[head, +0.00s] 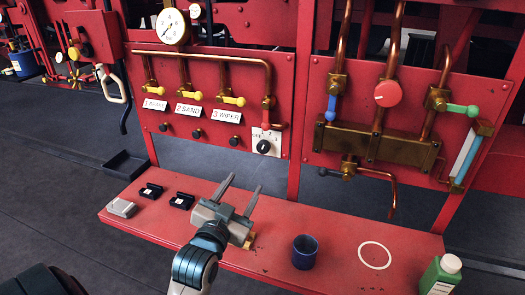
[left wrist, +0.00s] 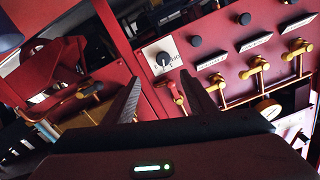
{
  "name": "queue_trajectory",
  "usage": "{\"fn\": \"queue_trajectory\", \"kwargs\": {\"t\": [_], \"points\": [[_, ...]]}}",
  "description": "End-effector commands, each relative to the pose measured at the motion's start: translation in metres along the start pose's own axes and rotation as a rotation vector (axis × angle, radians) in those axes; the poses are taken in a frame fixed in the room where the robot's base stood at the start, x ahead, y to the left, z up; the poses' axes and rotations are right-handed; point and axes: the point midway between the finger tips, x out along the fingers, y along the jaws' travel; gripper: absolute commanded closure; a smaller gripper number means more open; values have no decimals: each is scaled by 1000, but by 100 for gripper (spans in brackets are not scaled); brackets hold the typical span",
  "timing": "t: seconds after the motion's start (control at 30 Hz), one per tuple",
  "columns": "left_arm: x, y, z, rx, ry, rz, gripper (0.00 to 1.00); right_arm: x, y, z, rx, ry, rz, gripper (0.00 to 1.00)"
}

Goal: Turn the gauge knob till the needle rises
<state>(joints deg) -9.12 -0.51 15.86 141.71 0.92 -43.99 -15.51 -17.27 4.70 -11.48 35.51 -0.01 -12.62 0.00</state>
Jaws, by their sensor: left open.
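The gauge knob (head: 264,146) is a round black knob on a small white plate, at the lower right of the left red panel. It also shows in the left wrist view (left wrist: 163,59), beyond my fingertips. A round white gauge (head: 172,26) with a brass rim stands at the top of that panel; its needle is too small to read surely. My left gripper (head: 243,182) is open with nothing between its fingers. It is over the red shelf, below and in front of the knob, apart from it. My right gripper is not in view.
A copper pipe with yellow-handled valves and a red-handled valve (head: 267,112) runs close above the knob. The red shelf (head: 330,225) holds a blue cup (head: 305,252), a green bottle (head: 440,276) and small dark boxes (head: 181,200). The right panel carries a red round handle (head: 388,93).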

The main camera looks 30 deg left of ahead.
Motion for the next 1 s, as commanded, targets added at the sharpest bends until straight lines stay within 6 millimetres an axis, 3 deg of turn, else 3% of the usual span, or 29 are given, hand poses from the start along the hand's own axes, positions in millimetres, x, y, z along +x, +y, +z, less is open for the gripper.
{"fn": "queue_trajectory", "kwargs": {"t": [0.57,0.77,1.0], "points": [[8,-5,-6,2,19,-13,49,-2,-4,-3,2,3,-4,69],[28,-6,-8,3,19,-13,49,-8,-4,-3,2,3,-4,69],[68,-6,-9,2,18,-13,49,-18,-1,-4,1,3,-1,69]]}}
